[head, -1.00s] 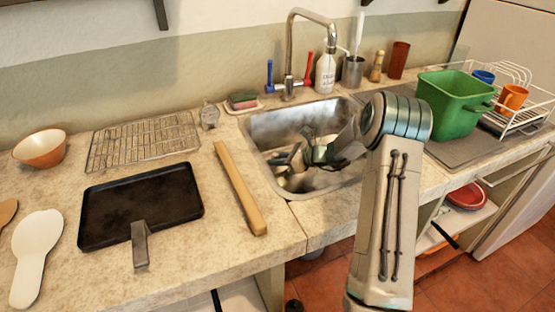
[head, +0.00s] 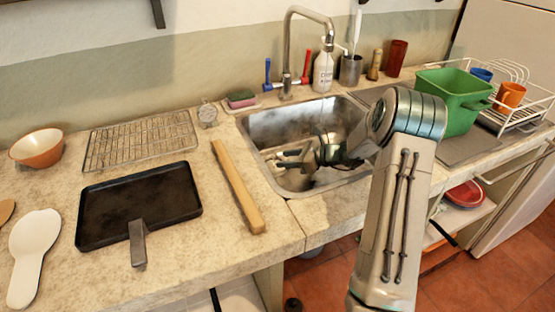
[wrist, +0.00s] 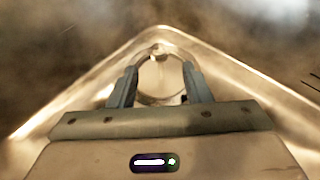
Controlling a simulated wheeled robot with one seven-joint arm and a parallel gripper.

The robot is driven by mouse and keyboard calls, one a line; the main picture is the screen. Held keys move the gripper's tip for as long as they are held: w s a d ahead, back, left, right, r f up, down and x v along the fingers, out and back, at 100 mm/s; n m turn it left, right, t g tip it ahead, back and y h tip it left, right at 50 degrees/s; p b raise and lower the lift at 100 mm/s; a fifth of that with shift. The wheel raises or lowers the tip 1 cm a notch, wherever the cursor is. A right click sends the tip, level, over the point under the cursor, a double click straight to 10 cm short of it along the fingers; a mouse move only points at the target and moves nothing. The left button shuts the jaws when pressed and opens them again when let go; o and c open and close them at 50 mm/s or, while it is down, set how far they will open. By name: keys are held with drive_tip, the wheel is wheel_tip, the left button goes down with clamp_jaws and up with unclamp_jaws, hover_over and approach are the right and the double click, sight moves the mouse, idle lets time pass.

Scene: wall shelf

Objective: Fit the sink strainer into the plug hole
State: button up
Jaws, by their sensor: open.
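My gripper (head: 284,160) is inside the metal sink basin (head: 270,122), with its fingers pointing left in the head view. In the wrist view my gripper (wrist: 160,72) is open, with its two fingers spread. A round, pale metallic shape (wrist: 160,82) shows between the fingers. I cannot tell whether it is the strainer, the plug hole, or both, nor whether the fingers touch it. The strainer is not clearly identifiable in the head view, and my arm and gripper cover much of the basin floor.
The tap (head: 287,60) stands behind the basin. A wooden bar (head: 238,187) and black tray (head: 135,208) lie left of it. A small round dial (head: 208,113) and sponge (head: 241,97) sit near its back left. A green tub (head: 455,100) and dish rack (head: 525,112) stand right.

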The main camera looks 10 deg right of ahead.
drive_tip(key=v, duration=0.9)
drive_tip(key=shift+d, duration=0.15)
drive_tip(key=shift+r+p, duration=0.15)
drive_tip(key=shift+p, duration=0.15)
drive_tip(key=s+a+r+n+g+h+p, duration=0.2)
drive_tip(key=s+a+r+n, duration=0.2)
drive_tip(key=s, duration=0.3)
drive_tip(key=s+a+r+n+g+h+p, duration=0.2)
drive_tip(key=s+a+r+n+h+p, duration=0.1)
drive_tip(key=s+r+n, duration=0.4)
drive_tip(key=s+a+r+n+g+h+p, duration=0.2)
drive_tip(key=s+a+r+n+p, duration=0.1)
drive_tip(key=s+a+r+n, duration=0.3)
drive_tip(key=shift+s, duration=1.2)
drive_tip(key=s+d+r+n+t+h+p, duration=0.1)
drive_tip(key=s+r+n+h+p, duration=0.2)
drive_tip(key=s+n, duration=0.4)
drive_tip(key=shift+s+d+r+n+h, duration=0.3)
drive_tip(key=shift+s+r+h, duration=0.3)
drive_tip(key=shift+s+r, duration=0.2)
